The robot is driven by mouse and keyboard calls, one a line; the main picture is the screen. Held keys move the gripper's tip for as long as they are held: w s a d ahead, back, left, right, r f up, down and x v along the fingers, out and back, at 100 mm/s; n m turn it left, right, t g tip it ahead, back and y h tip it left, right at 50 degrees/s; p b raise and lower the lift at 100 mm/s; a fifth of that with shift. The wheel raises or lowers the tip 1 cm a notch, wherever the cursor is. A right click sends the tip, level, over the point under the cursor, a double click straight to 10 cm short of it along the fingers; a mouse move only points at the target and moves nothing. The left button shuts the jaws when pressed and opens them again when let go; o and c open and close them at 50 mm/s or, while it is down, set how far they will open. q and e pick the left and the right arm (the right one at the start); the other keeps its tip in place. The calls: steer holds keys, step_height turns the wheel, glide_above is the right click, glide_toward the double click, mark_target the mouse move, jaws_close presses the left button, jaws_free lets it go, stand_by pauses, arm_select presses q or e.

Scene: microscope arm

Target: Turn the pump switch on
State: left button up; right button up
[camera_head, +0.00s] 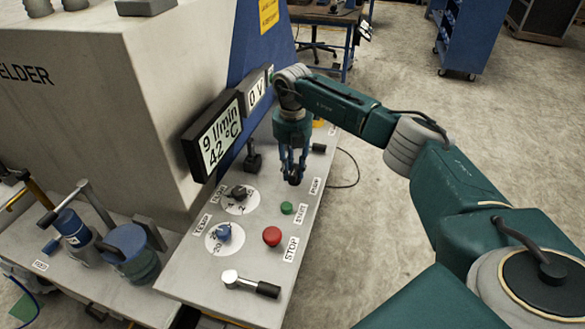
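My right gripper (293,179) points down over the far right part of the grey control panel (215,284). Its fingertips are close to the panel label that seems to read PUMP (315,186). The pump switch itself is not clearly visible; the dark fingertips cover the spot beside that label. I cannot tell whether the fingers touch a switch or how far apart they are. My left gripper is not in view.
Nearer on the panel are a green START button (286,208), a red STOP button (272,236), a black knob (239,193), a blue knob (224,233) and a black-handled lever (252,285). A display (217,142) stands behind. Open floor lies right.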

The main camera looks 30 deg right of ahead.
mark_target(292, 169)
steer(key=o, duration=0.5)
steer(key=shift+r, duration=0.1)
steer(key=shift+c, duration=0.2)
step_height(292, 169, up, 12)
stand_by(0.5)
